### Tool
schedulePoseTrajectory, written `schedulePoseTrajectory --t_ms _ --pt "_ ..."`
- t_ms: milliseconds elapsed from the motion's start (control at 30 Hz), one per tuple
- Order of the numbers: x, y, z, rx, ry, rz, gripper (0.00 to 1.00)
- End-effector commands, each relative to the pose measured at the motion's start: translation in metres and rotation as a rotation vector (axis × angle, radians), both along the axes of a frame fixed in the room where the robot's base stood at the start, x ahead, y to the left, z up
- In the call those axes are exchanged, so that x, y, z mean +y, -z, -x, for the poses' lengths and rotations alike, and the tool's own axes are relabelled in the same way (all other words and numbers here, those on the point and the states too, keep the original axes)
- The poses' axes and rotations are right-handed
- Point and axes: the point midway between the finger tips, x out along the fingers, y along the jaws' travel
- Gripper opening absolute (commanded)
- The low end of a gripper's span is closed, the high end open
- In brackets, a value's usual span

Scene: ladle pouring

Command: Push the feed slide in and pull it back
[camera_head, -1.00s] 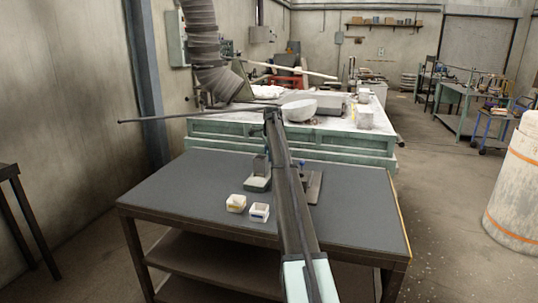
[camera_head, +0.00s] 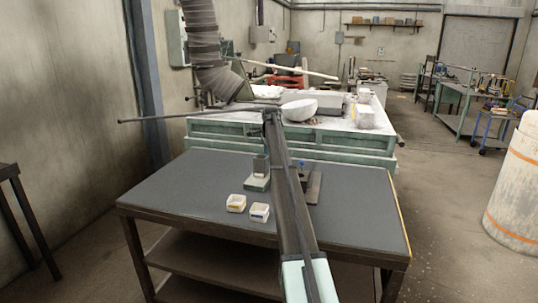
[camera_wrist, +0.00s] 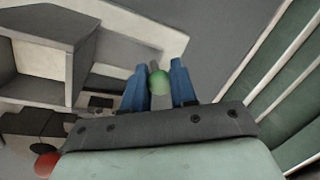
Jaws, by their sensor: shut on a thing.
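In the wrist view, my gripper (camera_wrist: 159,67) has its two blue fingers on either side of a pale bar with a round green knob (camera_wrist: 159,83), which looks like the feed slide's handle. The fingers are shut on it. A grey-white box-like feeder (camera_wrist: 110,40) with open compartments lies to the left of the fingers. My arm hides the slide and most of my gripper there; how far the slide is in cannot be told.
A dark plate (camera_head: 314,188) lies right of my arm. The table's right part (camera_head: 360,210) is clear. Behind stands a green bench (camera_head: 350,143) with a white bowl (camera_head: 299,110). A red round thing (camera_wrist: 46,165) shows in the wrist view.

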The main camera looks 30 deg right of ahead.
Motion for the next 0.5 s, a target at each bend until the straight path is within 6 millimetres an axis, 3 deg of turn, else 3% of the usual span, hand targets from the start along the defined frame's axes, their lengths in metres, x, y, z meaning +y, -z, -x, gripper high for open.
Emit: schedulePoseTrajectory --t_ms 100,400,433,500 --pt "0.017 0.0 0.017 0.0 -0.001 0.0 0.0" --pt "0.02 0.0 0.018 0.003 -0.001 -0.002 0.0" --pt "0.02 0.0 0.018 0.003 -0.001 -0.003 0.3" --pt "0.02 0.0 0.018 0.003 -0.001 -0.003 0.36"
